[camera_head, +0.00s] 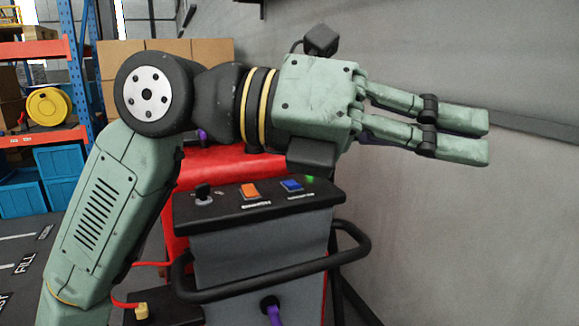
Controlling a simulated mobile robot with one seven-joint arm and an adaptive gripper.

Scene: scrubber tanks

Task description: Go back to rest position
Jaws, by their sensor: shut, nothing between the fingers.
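My gripper (488,137) is shut and empty. Its two green fingers lie close together and point to the right in the head view, in front of the grey wall. My green arm comes up from the lower left, bends at a black joint and runs level to the right. The gripper is above and to the right of a machine's control panel (262,205) and apart from it. The panel carries an orange switch, a blue switch, a key-like black knob and a green light. My arm hides part of the red tank behind.
The scrubber machine (262,252) has a black handle bar (225,293) and a red body (228,165). Shelving (40,135) with blue bins (22,194) and a yellow reel (48,106) stands at the left. Cardboard boxes (205,47) are stacked behind my arm. The grey wall (500,230) bounds the right.

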